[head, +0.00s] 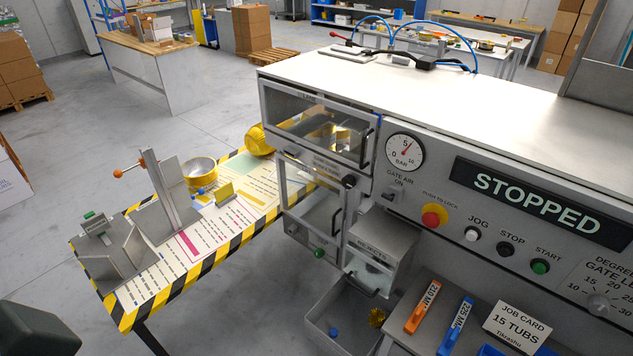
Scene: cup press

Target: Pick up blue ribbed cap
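A small blue round piece (333,332), which may be the blue ribbed cap, lies in the open grey bin (318,309) below the rejects chute. It is too small to make out ribs. A gold-coloured piece (377,317) lies in the same bin, to its right. No gripper fingers show in the head view. A dark rounded shape at the lower left corner may be part of my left arm.
The press (423,110) fills the right side, its sign reading STOPPED. Orange (421,306) and blue (455,326) labelled tools and a job card (517,328) lie right of the bin. A striped-edge table (150,283) holding metal fixtures stands at left.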

